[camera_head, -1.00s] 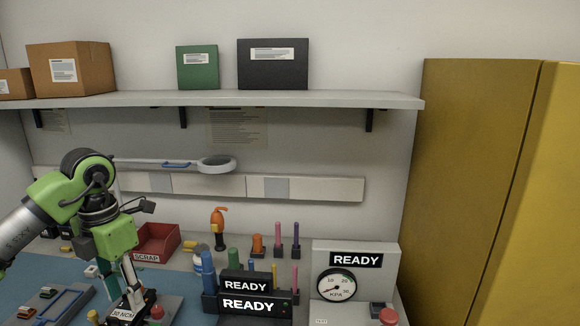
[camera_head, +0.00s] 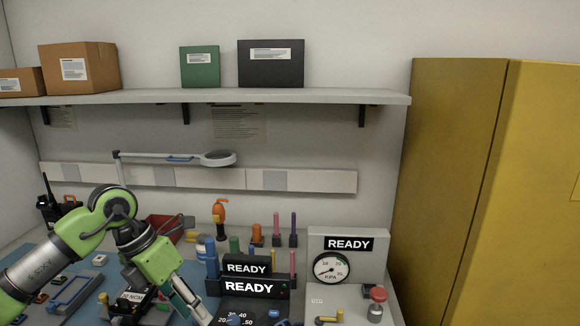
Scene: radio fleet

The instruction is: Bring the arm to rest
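My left arm, green and grey, comes in from the left and bends down over the workbench. My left gripper (camera_head: 192,308) points down and to the right, just left of the black READY boxes. Its fingers show edge-on, low in the picture, so I cannot tell whether they are open or shut, and I see nothing clearly held. My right gripper is not in view.
A red scrap bin (camera_head: 165,229) is partly hidden behind my arm. A READY gauge panel (camera_head: 349,246) and a red button (camera_head: 378,294) stand right. A black handheld radio (camera_head: 47,208) stands back left. A shelf (camera_head: 230,98) and yellow cabinet (camera_head: 455,190) bound the space.

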